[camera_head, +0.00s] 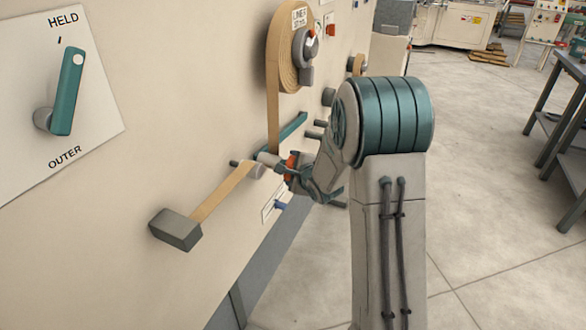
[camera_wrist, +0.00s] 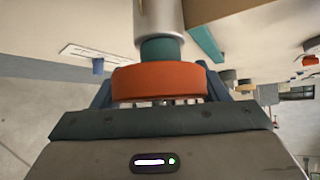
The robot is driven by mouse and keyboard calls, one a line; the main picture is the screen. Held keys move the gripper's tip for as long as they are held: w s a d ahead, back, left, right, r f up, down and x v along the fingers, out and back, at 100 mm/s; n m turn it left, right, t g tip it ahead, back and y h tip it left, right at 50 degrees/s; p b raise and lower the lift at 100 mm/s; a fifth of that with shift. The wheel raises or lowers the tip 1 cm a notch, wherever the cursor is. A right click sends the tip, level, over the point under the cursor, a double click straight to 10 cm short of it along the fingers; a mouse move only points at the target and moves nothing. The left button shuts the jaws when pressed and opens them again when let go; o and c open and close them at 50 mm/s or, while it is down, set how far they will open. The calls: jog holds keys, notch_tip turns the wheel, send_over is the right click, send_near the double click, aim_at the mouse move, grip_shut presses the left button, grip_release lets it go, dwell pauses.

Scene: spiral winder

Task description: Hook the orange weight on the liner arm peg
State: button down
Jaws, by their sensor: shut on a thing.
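My gripper (camera_wrist: 155,98) is shut on the orange weight (camera_wrist: 160,80), a thick disc held across its width. In the wrist view, a teal collar (camera_wrist: 161,48) and a pale grey cylinder (camera_wrist: 158,18) stand directly beyond the weight, in line with it. I cannot tell whether the weight touches the collar or sits on a peg. In the head view, the weight (camera_head: 291,165) shows as a small orange patch at my gripper (camera_head: 289,172), beside a pale roller (camera_head: 267,158) near the lower end of the teal liner arm (camera_head: 283,132). My arm partly hides this spot.
The tan liner strip runs from the roll (camera_head: 284,55) down past the roller to a grey block (camera_head: 176,230). A blue peg (camera_head: 280,206) on a white plate sits below the gripper. A teal lever (camera_head: 68,92) is at left.

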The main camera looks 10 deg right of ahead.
jog(key=shift+f, duration=0.1)
notch_tip(320, 180, down, 6)
jog(key=b, duration=0.5)
jog(key=shift+f, duration=0.25)
jog(key=shift+c, duration=0.8)
grip_release()
jog(key=shift+f, duration=0.1)
jog(key=s+d+r+n+g+h+p, duration=0.25)
jog(key=s+r+n+p, duration=0.3)
jog(key=s+r, duration=0.4)
jog(key=s+d+r+n+g+h+p, duration=0.1)
jog(key=s+d+r+n+g+p, duration=0.15)
jog(key=s+r+n+p, duration=0.5)
jog(key=s+a+r+n+g+p, duration=0.1)
jog(key=s+r+n, duration=0.1)
jog(key=s, duration=0.4)
jog(key=s+a+r+n+g+p, duration=0.1)
jog(key=s+a+r+n+g, duration=0.1)
jog(key=s+r, duration=0.2)
jog(key=s+a+r+n+g+p, duration=0.1)
jog(key=s+a+r+n+g, duration=0.1)
jog(key=s, duration=0.7)
jog(key=shift+s+r+n+y, duration=0.4)
jog(key=shift+r+n, duration=0.2)
jog(key=shift+r, duration=0.25)
